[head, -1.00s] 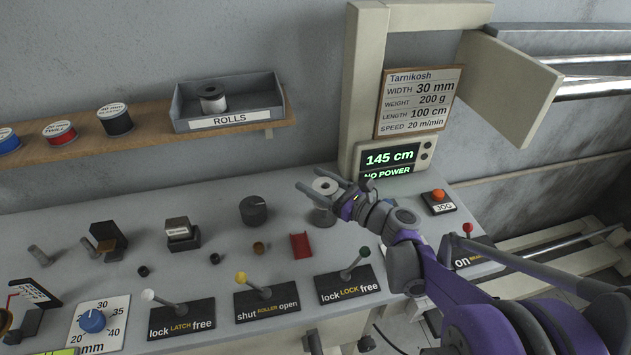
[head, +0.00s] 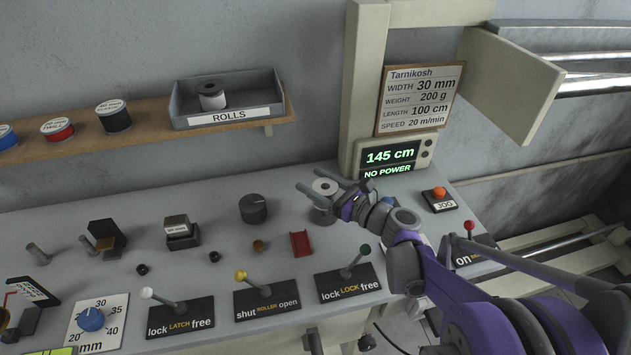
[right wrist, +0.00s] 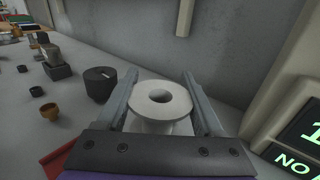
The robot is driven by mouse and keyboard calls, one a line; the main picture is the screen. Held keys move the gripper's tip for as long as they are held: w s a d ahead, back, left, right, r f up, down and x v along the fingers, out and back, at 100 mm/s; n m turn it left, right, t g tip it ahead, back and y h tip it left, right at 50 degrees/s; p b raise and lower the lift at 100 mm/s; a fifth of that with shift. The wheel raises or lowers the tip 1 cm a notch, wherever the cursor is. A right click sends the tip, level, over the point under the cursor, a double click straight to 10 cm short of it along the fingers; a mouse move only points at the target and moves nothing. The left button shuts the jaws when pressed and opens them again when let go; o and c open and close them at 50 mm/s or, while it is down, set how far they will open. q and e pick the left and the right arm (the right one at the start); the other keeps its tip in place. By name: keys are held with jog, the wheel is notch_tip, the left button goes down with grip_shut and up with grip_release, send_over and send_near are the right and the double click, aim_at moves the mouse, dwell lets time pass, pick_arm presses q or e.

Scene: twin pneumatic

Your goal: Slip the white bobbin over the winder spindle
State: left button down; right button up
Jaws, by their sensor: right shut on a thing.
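The white bobbin (head: 325,187) is upright at the back of the grey bench, below the display. My right gripper (head: 311,181) is shut on it, with one finger on each side. In the right wrist view the bobbin (right wrist: 160,98) sits between the two fingers (right wrist: 160,90), its round flange and dark centre hole facing up. I cannot tell whether the bobbin touches the bench. I cannot pick out the winder spindle for sure; no pin shows in the hole. Two grey pegs (head: 38,254) stand at the far left of the bench. My left gripper is not in view.
A dark knob (head: 253,208) and a red channel piece (head: 301,244) are left of the bobbin. Levers, including a green-tipped one (head: 357,261), line the front. The display (head: 391,156) reads 145 cm, NO POWER. A rolls tray (head: 229,116) is on the shelf.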

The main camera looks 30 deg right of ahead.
jog(key=shift+f+b, duration=1.4)
jog(key=shift+f, duration=0.55)
jog(key=shift+s+a+f+b, duration=0.1)
jog(key=shift+a+f+b, duration=0.2)
jog(key=shift+f+b, duration=0.15)
jog(key=shift+r, duration=0.1)
jog(key=shift+d+r+p, duration=0.15)
jog(key=shift+r+p, duration=0.1)
jog(key=shift+p, duration=0.15)
jog(key=shift+d+r+p, duration=0.2)
jog(key=shift+r+p, duration=0.1)
jog(key=shift+r, duration=0.1)
jog(key=shift+r+p, duration=1.3)
jog(key=shift+r, duration=0.3)
jog(key=shift+a, duration=0.1)
jog(key=shift+f+b, duration=1.45)
jog(key=shift+f, duration=0.3)
